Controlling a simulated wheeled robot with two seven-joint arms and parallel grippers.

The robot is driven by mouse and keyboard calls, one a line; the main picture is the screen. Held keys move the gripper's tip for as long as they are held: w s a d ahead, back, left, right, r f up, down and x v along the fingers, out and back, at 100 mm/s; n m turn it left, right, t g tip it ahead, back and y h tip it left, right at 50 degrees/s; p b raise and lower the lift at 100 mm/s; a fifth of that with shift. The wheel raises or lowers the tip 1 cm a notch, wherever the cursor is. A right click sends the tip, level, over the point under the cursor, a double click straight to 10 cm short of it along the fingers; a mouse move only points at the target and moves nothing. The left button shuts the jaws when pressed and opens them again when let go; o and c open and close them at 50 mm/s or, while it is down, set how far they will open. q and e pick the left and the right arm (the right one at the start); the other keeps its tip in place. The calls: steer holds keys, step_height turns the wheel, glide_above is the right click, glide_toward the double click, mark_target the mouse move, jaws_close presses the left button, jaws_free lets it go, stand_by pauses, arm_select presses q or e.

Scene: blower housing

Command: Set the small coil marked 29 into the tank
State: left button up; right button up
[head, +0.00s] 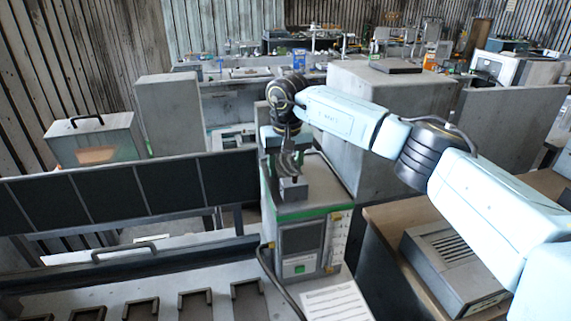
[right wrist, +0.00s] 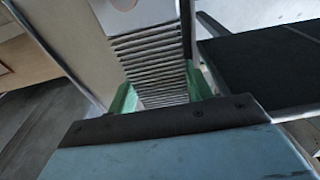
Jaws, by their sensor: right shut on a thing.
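My right gripper (head: 287,155) points down over the green-rimmed grey housing that looks like the tank (head: 299,213). In the right wrist view my right gripper (right wrist: 160,95) has its green finger pads on either side of a grey ribbed piece (right wrist: 150,58), which I take to be the small coil; it is shut on it. In the head view a small grey block (head: 293,189) shows just below the gripper, at the housing's top. I cannot tell whether it is part of the coil or touches the housing. No number 29 is readable. My left gripper is out of view.
A large grey cabinet (head: 390,120) stands behind and right of the housing. A dark panel (head: 120,193) runs along the left. Several dark brackets (head: 195,300) line the front bench. A grey vented unit (head: 452,268) stands at the right, and a printed sheet (head: 337,304) lies in front.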

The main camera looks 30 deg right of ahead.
steer(key=shift+f, duration=0.1)
stand_by(0.3)
steer(key=shift+f, duration=0.3)
steer(key=o, duration=1.4)
steer(key=shift+f, duration=0.1)
step_height(320, 180, up, 7)
steer(key=p, duration=0.4)
steer(key=shift+p, duration=0.3)
